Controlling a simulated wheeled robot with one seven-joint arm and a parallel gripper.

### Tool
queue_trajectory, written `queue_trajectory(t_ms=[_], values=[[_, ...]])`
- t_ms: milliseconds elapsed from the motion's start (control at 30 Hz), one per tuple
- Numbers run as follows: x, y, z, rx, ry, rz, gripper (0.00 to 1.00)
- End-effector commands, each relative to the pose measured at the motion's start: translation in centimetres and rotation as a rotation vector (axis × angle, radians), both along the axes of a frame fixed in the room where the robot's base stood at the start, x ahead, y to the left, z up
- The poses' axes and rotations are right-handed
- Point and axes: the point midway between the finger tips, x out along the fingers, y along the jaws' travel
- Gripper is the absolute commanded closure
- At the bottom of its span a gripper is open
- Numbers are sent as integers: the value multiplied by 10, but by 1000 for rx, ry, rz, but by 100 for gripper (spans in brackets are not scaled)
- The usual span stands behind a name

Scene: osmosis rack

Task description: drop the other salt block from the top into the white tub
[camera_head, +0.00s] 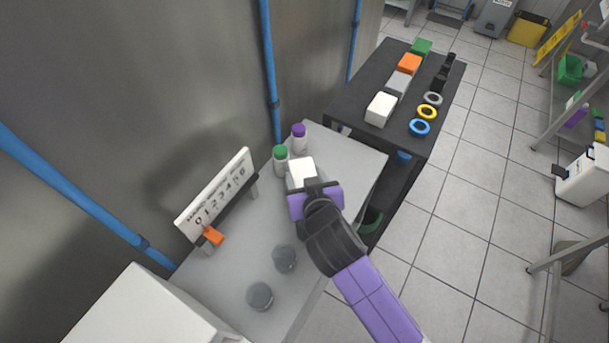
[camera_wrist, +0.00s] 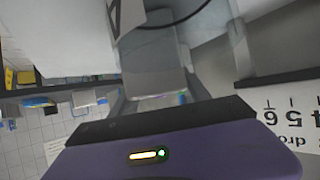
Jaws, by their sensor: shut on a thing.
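My gripper (camera_head: 315,190) is over the grey bench and shut on a white block (camera_head: 300,172). In the wrist view the block (camera_wrist: 152,62) sits between the two fingers, pale grey in the shade. A white box-like body (camera_head: 145,312) stands at the lower left of the head view, partly cut off. A white container (camera_head: 585,176) with a black part stands at the right edge. I cannot tell which of these is the white tub.
Green-capped (camera_head: 281,160) and purple-capped (camera_head: 299,138) bottles stand beside the block. A number board (camera_head: 216,194) with an orange slider leans near the wall. Two grey discs (camera_head: 284,258) lie on the bench. A dark table (camera_head: 350,100) holds coloured blocks and rings.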

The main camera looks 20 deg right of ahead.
Motion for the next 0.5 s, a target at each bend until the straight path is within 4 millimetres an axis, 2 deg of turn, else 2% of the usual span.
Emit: queue_trajectory(t_ms=[100,133,200,233,500], values=[[1,0,0,0,-7,0,100],[0,0,-3,0,0,0,42],[0,0,-2,0,0,0,28],[0,0,-2,0,0,0,24],[0,0,-2,0,0,0,24]])
